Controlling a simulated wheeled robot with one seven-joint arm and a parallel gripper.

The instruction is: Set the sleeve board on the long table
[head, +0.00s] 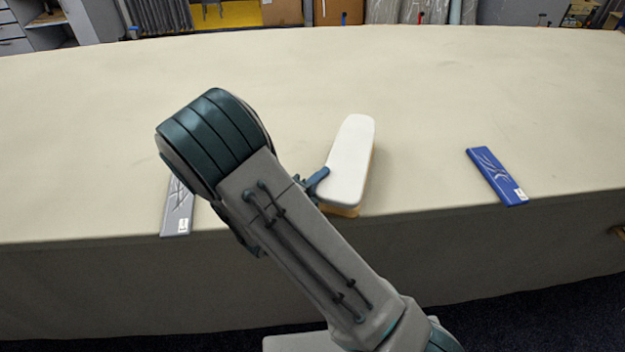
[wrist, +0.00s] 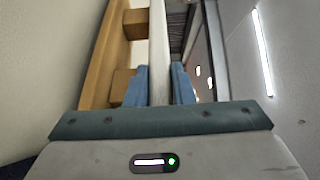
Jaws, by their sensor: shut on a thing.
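The sleeve board (head: 350,160) has a white padded top and a tan wooden base. In the head view it is at the front middle of the long table (head: 440,100), with its near end close to the front edge. My gripper (head: 318,180) is at its left side, partly hidden by my arm. In the wrist view the blue fingers of my gripper (wrist: 159,85) are shut on the pale padded top of the sleeve board (wrist: 158,40), and its wooden base (wrist: 105,60) shows at the left. I cannot tell whether the base touches the cloth.
A grey flat packet (head: 177,210) lies at the front edge on the left, partly behind my arm. A blue flat packet (head: 496,177) lies to the right of the board. The table's middle and back are clear.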

